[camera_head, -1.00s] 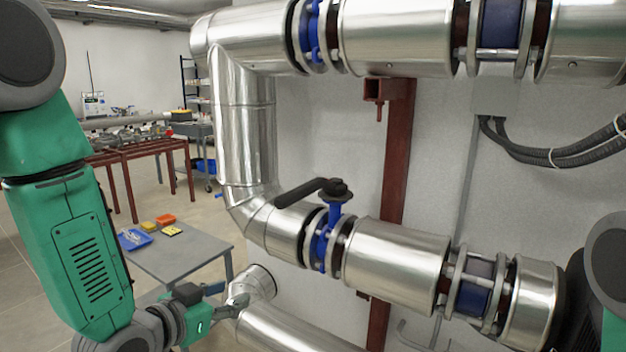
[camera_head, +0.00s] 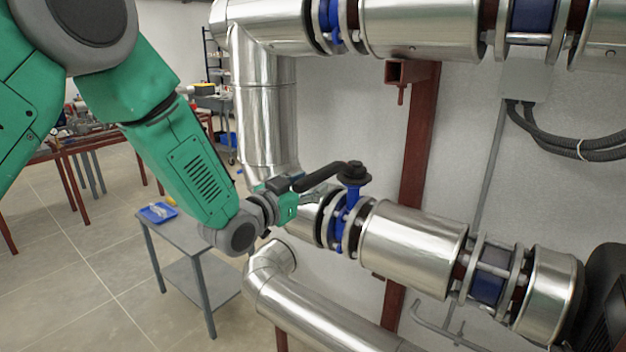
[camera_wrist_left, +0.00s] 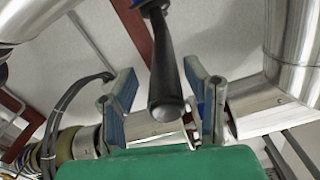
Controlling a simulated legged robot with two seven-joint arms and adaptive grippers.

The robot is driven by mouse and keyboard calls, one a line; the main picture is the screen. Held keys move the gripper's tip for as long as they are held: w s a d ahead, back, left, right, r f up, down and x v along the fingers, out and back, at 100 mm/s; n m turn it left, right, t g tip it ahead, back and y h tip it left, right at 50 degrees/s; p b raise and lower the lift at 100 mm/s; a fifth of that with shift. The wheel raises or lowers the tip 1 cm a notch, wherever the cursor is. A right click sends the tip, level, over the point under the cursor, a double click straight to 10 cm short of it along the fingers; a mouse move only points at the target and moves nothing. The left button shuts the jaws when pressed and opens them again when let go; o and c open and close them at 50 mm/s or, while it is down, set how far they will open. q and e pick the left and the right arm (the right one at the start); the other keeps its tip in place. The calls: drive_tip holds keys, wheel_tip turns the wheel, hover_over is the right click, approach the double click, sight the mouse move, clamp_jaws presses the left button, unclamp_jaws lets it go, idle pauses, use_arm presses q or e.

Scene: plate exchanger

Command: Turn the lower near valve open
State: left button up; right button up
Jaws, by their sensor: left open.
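The lower near valve has a blue body (camera_head: 340,222) between flanges on the lower silver pipe. Its black lever handle (camera_head: 322,175) points left from the stem (camera_head: 353,172) on top. My left gripper (camera_head: 282,187) is at the free left end of the handle. In the left wrist view, the handle (camera_wrist_left: 166,85) lies between the two open fingers of my left gripper (camera_wrist_left: 162,80). Gaps show on both sides of the handle, so the fingers are not closed on it. The gripper's fingertips are partly hidden in the head view. My right gripper is out of view.
An upper silver pipe (camera_head: 420,28) with a blue valve runs above. A vertical pipe (camera_head: 268,120) stands right behind my left gripper. A red post (camera_head: 418,140) is behind the valve. A small grey table (camera_head: 190,230) with a blue tray (camera_head: 158,212) stands at lower left.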

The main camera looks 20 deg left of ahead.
use_arm(q)
drive_tip(key=shift+x, duration=0.9)
drive_tip(key=shift+d, duration=0.1)
drive_tip(key=shift+a+f, duration=0.15)
drive_tip(key=shift+a, duration=0.6)
drive_tip(key=c, duration=0.7)
clamp_jaws()
drive_tip(key=shift+d, duration=0.5)
drive_tip(key=shift+a+y, duration=0.1)
drive_tip(key=shift+y, duration=0.2)
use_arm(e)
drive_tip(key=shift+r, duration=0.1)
